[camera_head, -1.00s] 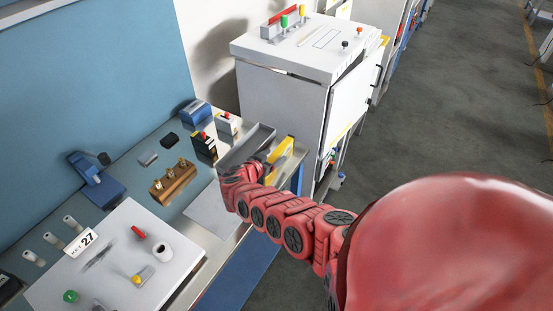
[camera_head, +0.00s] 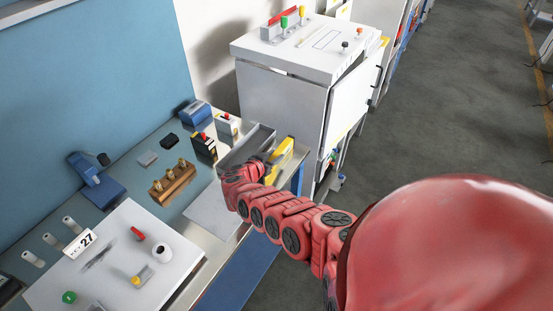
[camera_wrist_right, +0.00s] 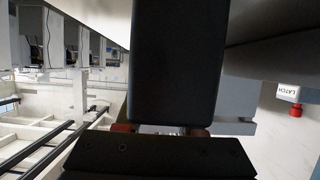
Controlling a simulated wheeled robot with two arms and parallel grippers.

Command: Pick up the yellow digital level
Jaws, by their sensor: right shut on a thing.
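The yellow digital level (camera_head: 284,149) shows in the head view at the tray's right end, near the table's far right corner. My right gripper (camera_head: 269,161) is shut on it, with the red arm reaching in from the right. The dark jaws and the wrist cover part of the level. In the right wrist view, a large black block fills the middle, and its identity is unclear. I cannot tell whether the level is clear of the surface. My left gripper is in neither view.
A grey tray (camera_head: 253,143) lies beside the level. A white cabinet (camera_head: 283,105) stands close behind. A wooden block with brass pegs (camera_head: 173,184) and a white board (camera_head: 116,259) lie left on the table. A red-knobbed box labelled LATCH (camera_wrist_right: 290,94) shows in the wrist view.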

